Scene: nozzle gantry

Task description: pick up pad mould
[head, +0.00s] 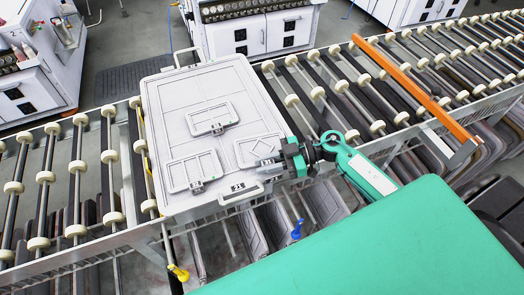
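The pad mould (190,115) appears to be the large light-grey flat panel lying on the roller conveyor. It has a handle (186,57) at its far edge and another handle (241,194) at its near edge. Several smaller rectangular frames with latches sit on its face, one in the middle (212,118) and one at the near left (193,171). My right gripper (264,166) is over the panel's near right corner, beside the near handle, and partly covers the frame there. I cannot tell whether its fingers touch anything or how far apart they are. My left gripper is out of view.
The conveyor's pale rollers (376,126) run left and right of the panel. An orange bar (412,88) lies across the conveyor on the right. More panels (250,233) stand below the conveyor. White cabinets (262,34) are behind. A blue tag (297,229) and a yellow one (178,272) hang in front.

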